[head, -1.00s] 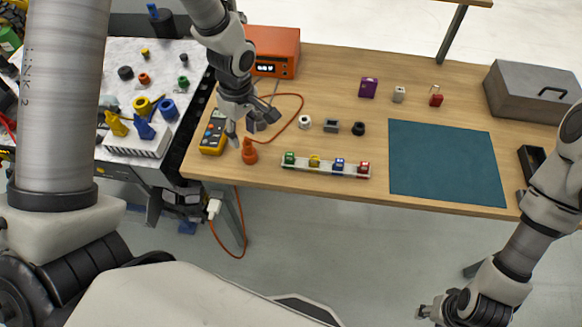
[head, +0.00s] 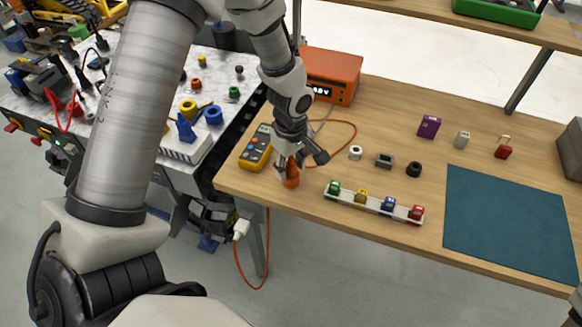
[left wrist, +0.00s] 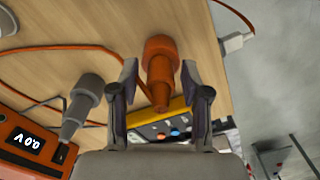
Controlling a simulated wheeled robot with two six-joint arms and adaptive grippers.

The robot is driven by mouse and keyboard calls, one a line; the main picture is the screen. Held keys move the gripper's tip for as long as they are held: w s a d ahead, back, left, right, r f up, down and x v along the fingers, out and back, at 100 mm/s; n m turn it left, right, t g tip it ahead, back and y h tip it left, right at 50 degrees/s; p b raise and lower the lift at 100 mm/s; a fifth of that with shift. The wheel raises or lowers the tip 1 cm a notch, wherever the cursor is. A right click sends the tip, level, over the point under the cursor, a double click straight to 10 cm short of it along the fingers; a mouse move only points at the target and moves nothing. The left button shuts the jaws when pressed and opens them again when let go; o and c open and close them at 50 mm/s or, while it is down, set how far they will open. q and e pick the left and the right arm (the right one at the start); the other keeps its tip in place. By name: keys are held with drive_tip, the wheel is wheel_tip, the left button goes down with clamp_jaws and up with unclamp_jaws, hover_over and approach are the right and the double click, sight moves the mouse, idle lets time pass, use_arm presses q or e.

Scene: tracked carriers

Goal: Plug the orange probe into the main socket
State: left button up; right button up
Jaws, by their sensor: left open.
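The orange probe (head: 291,180) stands near the front left edge of the wooden table. It also shows in the left wrist view (left wrist: 160,62), thick at one end and narrower toward the cable. My left gripper (head: 291,163) is over it with its fingers open, one on each side; in the left wrist view the probe lies between the fingertips (left wrist: 160,80). A gap shows at both fingers. A grey tapered piece (left wrist: 82,103) lies beside one finger. I cannot tell which part is the main socket. My right gripper is out of view.
A yellow multimeter (head: 255,148) lies left of the gripper, and an orange instrument (head: 330,75) stands behind. A white strip with coloured blocks (head: 347,195) lies to the right. An orange cable (head: 352,128) loops across the table. The teal mat (head: 510,225) is bare.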

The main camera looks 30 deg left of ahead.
sight(291, 158)
use_arm(q)
drive_tip(key=shift+d+r, duration=0.1)
drive_tip(key=shift+d, duration=0.05)
clamp_jaws()
drive_tip(key=shift+r, duration=0.1)
drive_tip(key=shift+r+p, duration=1.15)
drive_tip(key=shift+r, duration=0.15)
wheel_tip(291, 158, up, 4)
drive_tip(key=p, duration=0.3)
drive_tip(key=shift+s+f, duration=0.1)
drive_tip(key=shift+f, duration=0.1)
drive_tip(key=shift+f, duration=0.1)
